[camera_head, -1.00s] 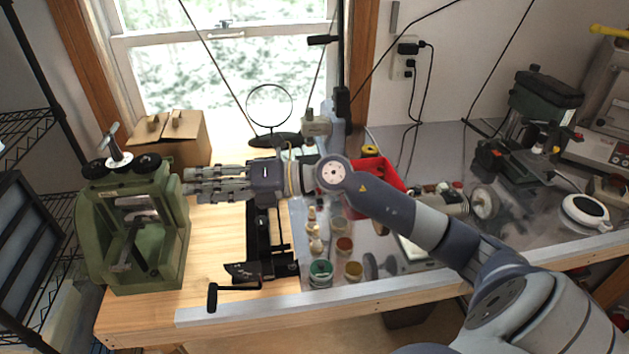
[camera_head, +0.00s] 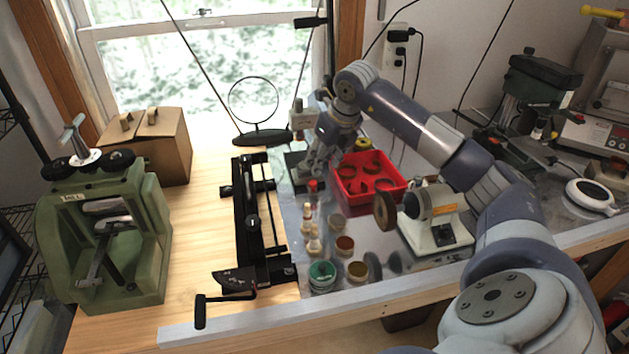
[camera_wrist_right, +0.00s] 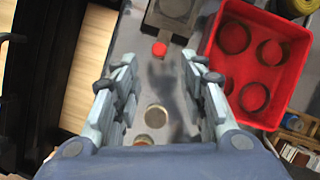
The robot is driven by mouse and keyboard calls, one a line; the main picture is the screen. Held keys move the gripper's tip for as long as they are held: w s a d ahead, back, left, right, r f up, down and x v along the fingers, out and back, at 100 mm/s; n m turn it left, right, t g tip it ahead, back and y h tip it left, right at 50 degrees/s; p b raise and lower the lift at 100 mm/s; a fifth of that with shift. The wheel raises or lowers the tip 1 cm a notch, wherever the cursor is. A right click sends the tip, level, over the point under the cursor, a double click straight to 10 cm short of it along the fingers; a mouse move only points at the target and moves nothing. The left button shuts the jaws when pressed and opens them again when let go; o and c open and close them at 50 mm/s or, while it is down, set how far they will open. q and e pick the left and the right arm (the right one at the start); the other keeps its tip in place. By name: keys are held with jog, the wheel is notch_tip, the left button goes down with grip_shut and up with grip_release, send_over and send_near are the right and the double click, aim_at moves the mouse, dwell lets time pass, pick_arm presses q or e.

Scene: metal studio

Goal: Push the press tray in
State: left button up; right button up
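The green press (camera_head: 148,235) stands at the left end of the wooden bench. A light grey piece (camera_head: 108,222) and a lever-like bar sit in its front opening; whether this is the press tray, and how far in it is, I cannot tell. My right gripper (camera_head: 308,172) is well to the right of the press, pointing down over the grey bench top. In the right wrist view its two fingers (camera_wrist_right: 160,78) are spread apart with nothing between them. My left gripper is not in view.
A black lever tool (camera_head: 245,215) stands between the press and my right gripper. A red bin (camera_head: 398,186) is just right of the gripper. Small jars (camera_head: 321,274), a polishing motor (camera_head: 436,222) and a cardboard box (camera_head: 170,135) surround them. Bare wood lies right of the press.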

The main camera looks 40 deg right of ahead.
aim_at(313, 182)
jog(key=p+x, duration=0.1)
jog(key=x, duration=0.8)
jog(key=shift+a+p, duration=0.1)
jog(key=shift+p, duration=0.25)
grip_shut()
